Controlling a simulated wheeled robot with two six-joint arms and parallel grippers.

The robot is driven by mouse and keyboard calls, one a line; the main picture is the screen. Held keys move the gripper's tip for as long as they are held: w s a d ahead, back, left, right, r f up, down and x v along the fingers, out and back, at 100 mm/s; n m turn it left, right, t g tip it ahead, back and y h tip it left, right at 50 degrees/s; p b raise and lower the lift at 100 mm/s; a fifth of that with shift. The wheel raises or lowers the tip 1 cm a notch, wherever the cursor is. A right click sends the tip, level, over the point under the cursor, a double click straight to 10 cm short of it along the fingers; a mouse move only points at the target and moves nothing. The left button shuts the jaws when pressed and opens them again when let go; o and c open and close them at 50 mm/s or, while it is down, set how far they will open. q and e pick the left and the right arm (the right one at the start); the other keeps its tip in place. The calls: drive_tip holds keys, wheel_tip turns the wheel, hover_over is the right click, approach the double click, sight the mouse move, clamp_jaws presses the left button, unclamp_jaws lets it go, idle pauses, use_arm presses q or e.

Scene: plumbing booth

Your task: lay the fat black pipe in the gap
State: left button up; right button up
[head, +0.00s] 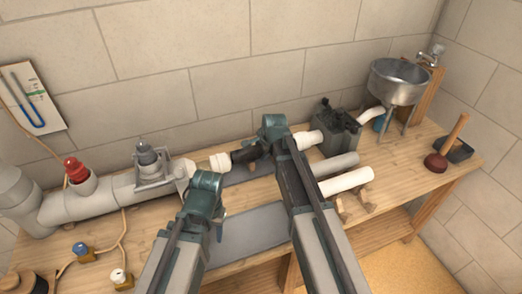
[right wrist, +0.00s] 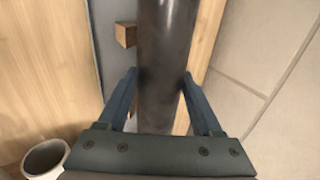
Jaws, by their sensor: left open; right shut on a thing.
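The fat black pipe (head: 243,156) shows in the head view between a white pipe end (head: 219,162) on its left and a white pipe end (head: 307,139) on its right. Whether it is seated or held above the line I cannot tell. My right gripper (head: 272,140) is shut on the black pipe. In the right wrist view the dark pipe (right wrist: 166,50) runs between the two fingers of the right gripper (right wrist: 160,85). My left gripper (head: 212,220) is open, in front of the line and apart from the black pipe; its fingers are mostly hidden.
A grey pipe (head: 335,165) and a white pipe (head: 346,182) lie right of my right arm. A dark machine (head: 336,132) and a metal funnel (head: 398,82) stand behind. A plunger (head: 440,158) is at the right. Grey pipework (head: 98,200) with a red valve (head: 76,170) fills the left.

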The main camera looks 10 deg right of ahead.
use_arm(q)
drive_tip(key=shift+f, duration=0.15)
use_arm(e)
drive_tip(key=shift+f, duration=0.15)
drive_tip(key=o, duration=1.5)
use_arm(q)
wheel_tip(320, 180, up, 12)
drive_tip(key=p, duration=1.2)
use_arm(e)
drive_tip(key=v, duration=1.4)
drive_tip(key=shift+s+f, duration=0.1)
